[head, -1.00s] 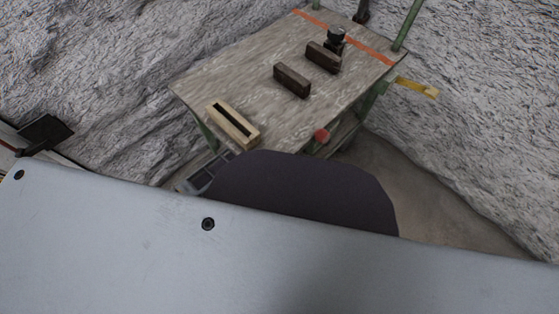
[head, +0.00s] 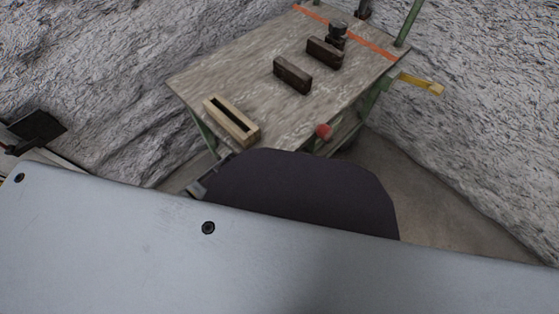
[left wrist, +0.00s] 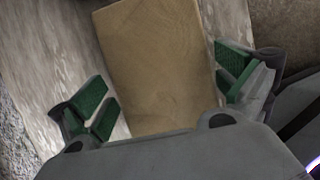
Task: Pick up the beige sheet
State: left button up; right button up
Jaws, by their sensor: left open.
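In the left wrist view a beige sheet (left wrist: 158,45) lies on a pale, worn wooden surface (left wrist: 62,55), running from the top of the picture down between my fingers. My left gripper (left wrist: 163,82) is open, with one green-padded finger on each side of the sheet. Gaps show between the pads and its edges. The sheet's near end is hidden behind the gripper body. I cannot pick out this sheet or my left gripper in the head view. My right gripper is in neither view.
In the head view a worn wooden table (head: 225,80) bears a beige slotted block (head: 231,121), two dark blocks (head: 292,75) (head: 324,53) and a dark knobbed item (head: 337,31). A red knob (head: 323,131) shows at its edge. Rough pale walls (head: 480,95) stand close.

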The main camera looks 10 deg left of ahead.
pick_arm(q)
jog(key=shift+w+d+f, duration=0.15)
jog(key=shift+w+f, duration=0.05)
jog(key=shift+f, duration=0.25)
jog(key=c, duration=1)
